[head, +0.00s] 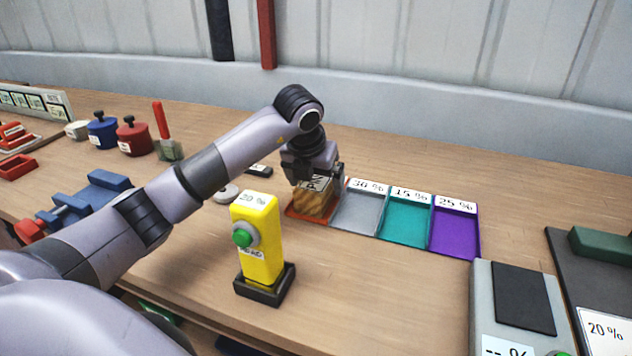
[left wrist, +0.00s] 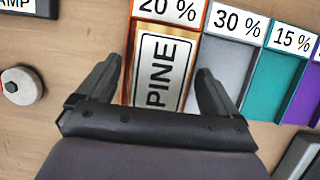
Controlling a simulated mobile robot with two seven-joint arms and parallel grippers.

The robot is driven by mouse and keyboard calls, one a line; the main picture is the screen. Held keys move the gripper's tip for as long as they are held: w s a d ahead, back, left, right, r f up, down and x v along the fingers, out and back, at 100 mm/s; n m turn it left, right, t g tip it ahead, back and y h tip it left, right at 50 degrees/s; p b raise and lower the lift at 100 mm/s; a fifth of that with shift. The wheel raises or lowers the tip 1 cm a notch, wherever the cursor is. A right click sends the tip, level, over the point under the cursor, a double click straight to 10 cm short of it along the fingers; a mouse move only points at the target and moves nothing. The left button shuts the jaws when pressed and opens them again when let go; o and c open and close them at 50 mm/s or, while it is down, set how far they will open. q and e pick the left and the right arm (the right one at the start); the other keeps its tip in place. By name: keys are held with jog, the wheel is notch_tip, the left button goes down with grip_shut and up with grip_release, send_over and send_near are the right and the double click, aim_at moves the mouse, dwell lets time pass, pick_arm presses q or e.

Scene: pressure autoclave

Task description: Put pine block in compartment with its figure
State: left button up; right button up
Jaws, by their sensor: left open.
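The pine block (head: 314,200) is wood-coloured with a white "PINE" label, and it also shows in the left wrist view (left wrist: 162,75). It lies in the orange compartment (head: 297,213), whose label reads 20 % in the left wrist view (left wrist: 169,10). My left gripper (head: 313,178) is right over the block. In the left wrist view its fingers (left wrist: 160,88) stand open on either side of the block, with gaps showing. The grey compartment (head: 357,212) reads 30 %, the teal one (head: 404,222) 15 % and the purple one (head: 455,231) 25 %; these three look empty. My right gripper does not show.
A yellow post with a green button (head: 261,240) stands in front of the compartments and reads 20 %. A grey device with a dark plate (head: 522,298) is at the right front. Blue and red pots (head: 134,137) and a blue clamp (head: 88,200) are at the left.

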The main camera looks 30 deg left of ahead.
pick_arm(q)
jog(key=v, duration=1.1)
jog(key=shift+s+r, duration=0.1)
jog(key=shift+r, duration=0.1)
